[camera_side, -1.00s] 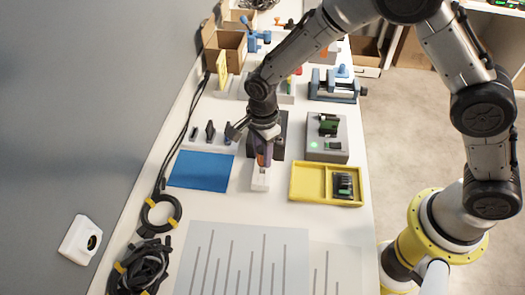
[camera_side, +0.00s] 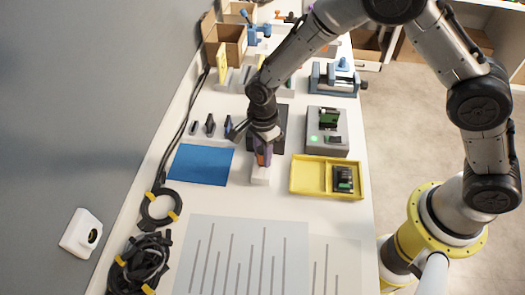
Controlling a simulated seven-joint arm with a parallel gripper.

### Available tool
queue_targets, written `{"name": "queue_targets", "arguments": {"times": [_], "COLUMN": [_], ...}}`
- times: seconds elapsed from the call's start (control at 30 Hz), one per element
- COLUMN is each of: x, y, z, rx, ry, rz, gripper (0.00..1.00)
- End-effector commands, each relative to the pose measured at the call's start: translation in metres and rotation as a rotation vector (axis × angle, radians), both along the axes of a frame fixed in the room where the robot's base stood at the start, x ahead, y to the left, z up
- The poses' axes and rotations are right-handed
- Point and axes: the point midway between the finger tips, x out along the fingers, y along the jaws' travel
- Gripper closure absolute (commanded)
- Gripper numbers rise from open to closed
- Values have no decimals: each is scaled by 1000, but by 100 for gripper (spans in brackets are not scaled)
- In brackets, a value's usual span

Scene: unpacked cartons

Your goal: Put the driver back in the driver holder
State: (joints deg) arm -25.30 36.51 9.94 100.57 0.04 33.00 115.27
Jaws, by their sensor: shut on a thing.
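The driver (camera_side: 260,159) shows only as a small bit of orange between the fingers of my gripper (camera_side: 263,158). The rest of it is hidden by the fingers. My gripper points down and is shut on the driver. The driver holder (camera_side: 261,177) is a small white block on the white table, directly below my gripper in this view. The fingers overlap its back end. I cannot tell whether the driver's tip is in the holder or just above it.
A blue mat (camera_side: 201,165) lies to the left and a yellow tray (camera_side: 310,176) to the right. A grey box with a green light (camera_side: 327,130) stands behind the tray. Black cable coils (camera_side: 146,262) lie at the front left. A striped light sheet (camera_side: 245,255) lies in front.

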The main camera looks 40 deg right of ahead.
Motion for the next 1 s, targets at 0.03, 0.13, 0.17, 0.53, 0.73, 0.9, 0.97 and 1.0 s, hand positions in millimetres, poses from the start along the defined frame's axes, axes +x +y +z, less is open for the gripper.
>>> {"name": "queue_targets", "arguments": {"times": [0.03,0.13,0.17,0.53,0.73,0.9,0.97,1.0], "x": [0,0,0,0,1,1,2,1], "y": [0,0,0,0,1,1,1,1], "z": [0,0,0,2,26,63,76,85], "rx": [0,0,0,0,3,3,3,3], "ry": [-1,-1,-1,-1,-5,-7,-7,-6], "rz": [0,0,0,0,0,0,0,0], "gripper": [59,41,36,30,30,30,30,30]}}
